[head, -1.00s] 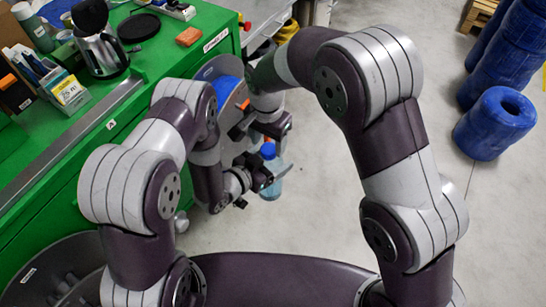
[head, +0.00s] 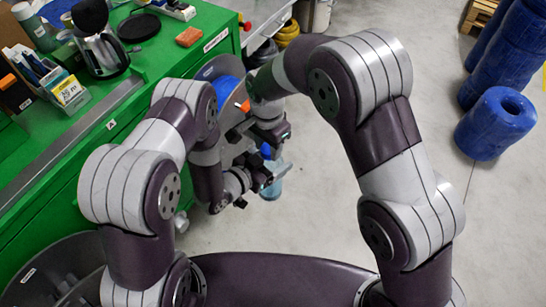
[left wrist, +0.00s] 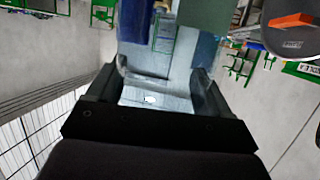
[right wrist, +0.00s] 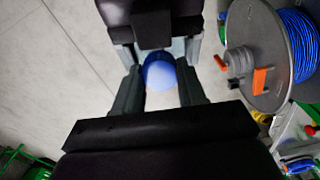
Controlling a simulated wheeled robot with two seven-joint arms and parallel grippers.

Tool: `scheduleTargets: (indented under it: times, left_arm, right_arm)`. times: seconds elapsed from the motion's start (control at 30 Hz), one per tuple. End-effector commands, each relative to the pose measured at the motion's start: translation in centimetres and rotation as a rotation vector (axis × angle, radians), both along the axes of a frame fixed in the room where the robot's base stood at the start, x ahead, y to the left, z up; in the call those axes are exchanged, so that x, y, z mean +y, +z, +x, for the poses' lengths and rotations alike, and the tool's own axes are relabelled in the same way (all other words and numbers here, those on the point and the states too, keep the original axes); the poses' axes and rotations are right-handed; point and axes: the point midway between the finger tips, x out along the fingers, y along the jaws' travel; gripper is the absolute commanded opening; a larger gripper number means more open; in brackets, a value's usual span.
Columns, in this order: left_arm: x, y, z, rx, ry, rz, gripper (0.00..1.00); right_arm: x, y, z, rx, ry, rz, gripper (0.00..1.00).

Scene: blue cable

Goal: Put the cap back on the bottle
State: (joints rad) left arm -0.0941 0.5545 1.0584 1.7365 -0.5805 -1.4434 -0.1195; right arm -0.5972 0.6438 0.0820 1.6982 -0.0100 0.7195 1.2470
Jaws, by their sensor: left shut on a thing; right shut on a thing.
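The clear, bluish bottle (head: 271,189) is held off the floor in my left gripper (head: 264,181), which is shut around its body. In the left wrist view the see-through bottle (left wrist: 150,58) fills the space between the fingers. The blue cap (head: 266,151) is at the top of the bottle, under my right gripper (head: 271,143). In the right wrist view the cap (right wrist: 158,72) sits between the fingertips, which are shut on it. The bottle's neck is hidden, so I cannot tell whether the cap is seated or just above it.
A cable reel (right wrist: 258,45) with blue cable stands close beside the grippers. The green workbench (head: 150,70) on the left holds a kettle (head: 100,50) and boxes. Blue rolls (head: 495,123) stand on the right. The floor between is clear.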

Motion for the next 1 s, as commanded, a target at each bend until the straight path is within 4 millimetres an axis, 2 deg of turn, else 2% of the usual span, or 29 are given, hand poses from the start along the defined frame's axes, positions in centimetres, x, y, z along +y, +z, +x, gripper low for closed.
scheduleTargets:
  times: [0.1, 0.13, 0.2, 0.47, 0.57, 0.8, 1.0]
  left_arm:
    - [0.0, 0.0, 0.0, 0.000, -0.001, 0.001, 0.00]
    - [0.0, 0.0, 0.0, 0.000, -0.001, 0.001, 0.00]
    - [0.0, 0.0, 0.0, 0.000, -0.001, 0.001, 0.00]
    - [0.0, 0.0, 0.0, 0.000, -0.001, 0.000, 0.00]
    - [0.0, 0.0, 0.0, 0.000, -0.001, 0.000, 0.00]
    - [0.0, 0.0, 0.0, -0.001, -0.001, -0.001, 0.00]
    - [0.0, 0.0, 0.0, -0.001, -0.001, -0.001, 0.00]
  right_arm:
    - [0.0, 0.0, 0.0, -0.001, 0.004, 0.002, 0.04]
    - [0.0, 0.0, 0.0, -0.001, 0.004, 0.002, 0.47]
    - [0.0, 0.0, 0.0, -0.001, 0.004, 0.002, 0.69]
    - [0.0, 0.0, 0.0, -0.001, 0.005, 0.001, 0.70]
    - [0.0, 0.6, 0.0, -0.001, 0.005, 0.002, 0.70]
    - [0.1, 4.7, 0.1, -0.003, 0.005, 0.003, 0.70]
    - [0.1, 7.1, 0.0, -0.001, 0.005, 0.002, 0.70]
